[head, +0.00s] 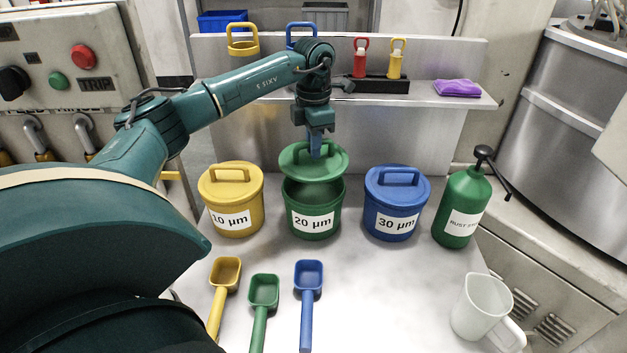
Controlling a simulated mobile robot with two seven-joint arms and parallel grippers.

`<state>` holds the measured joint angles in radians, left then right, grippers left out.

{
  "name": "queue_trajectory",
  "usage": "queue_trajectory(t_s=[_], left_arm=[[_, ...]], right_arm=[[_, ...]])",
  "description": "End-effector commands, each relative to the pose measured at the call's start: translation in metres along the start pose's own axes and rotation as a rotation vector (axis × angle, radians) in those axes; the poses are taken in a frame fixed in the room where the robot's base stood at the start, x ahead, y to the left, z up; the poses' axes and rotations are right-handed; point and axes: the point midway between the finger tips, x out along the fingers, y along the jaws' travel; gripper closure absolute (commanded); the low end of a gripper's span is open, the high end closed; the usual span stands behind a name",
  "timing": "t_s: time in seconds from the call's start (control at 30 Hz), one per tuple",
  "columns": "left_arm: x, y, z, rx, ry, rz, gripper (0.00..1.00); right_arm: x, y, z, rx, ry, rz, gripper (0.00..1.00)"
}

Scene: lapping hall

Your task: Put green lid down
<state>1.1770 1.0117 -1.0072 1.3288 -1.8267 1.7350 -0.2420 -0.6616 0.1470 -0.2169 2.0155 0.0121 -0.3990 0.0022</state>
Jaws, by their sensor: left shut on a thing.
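The green lid (313,166) is above the green tub (313,213) labelled 20 µm, slightly tilted, with a dark gap between lid and rim. My left gripper (315,148) points down and is shut on the lid's handle; its fingertips are partly hidden at the handle. The green tub stands upright on the metal bench (380,290), between the yellow tub and the blue tub. My right gripper is not in view.
A lidded yellow tub (231,207) is left and a lidded blue tub (396,210) right. Yellow (226,272), green (264,290) and blue (309,276) scoops lie in front. A green bottle (461,210) and white jug (478,305) stand right. A shelf (440,97) runs behind.

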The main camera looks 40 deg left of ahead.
Motion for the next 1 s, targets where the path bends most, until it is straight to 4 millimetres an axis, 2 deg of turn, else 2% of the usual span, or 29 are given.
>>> queue_trajectory(t_s=[0.03,0.33,0.53,0.73,0.97,1.0], left_arm=[[0.017,0.000,0.000,-0.001,0.000,0.000,1.00],[0.036,0.000,0.000,-0.002,0.000,0.001,1.00],[0.065,0.000,0.000,-0.002,0.001,0.000,1.00],[0.065,0.000,0.000,-0.002,0.000,0.001,1.00],[0.069,0.000,0.000,-0.002,0.001,0.000,1.00],[0.068,0.000,0.000,-0.002,0.001,0.000,0.85]], right_arm=[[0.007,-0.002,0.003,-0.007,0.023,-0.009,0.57],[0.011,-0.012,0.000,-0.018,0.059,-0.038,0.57],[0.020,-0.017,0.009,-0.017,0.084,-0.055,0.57],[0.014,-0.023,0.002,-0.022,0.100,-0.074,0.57],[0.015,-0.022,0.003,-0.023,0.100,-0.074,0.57],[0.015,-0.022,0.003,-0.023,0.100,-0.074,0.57]])
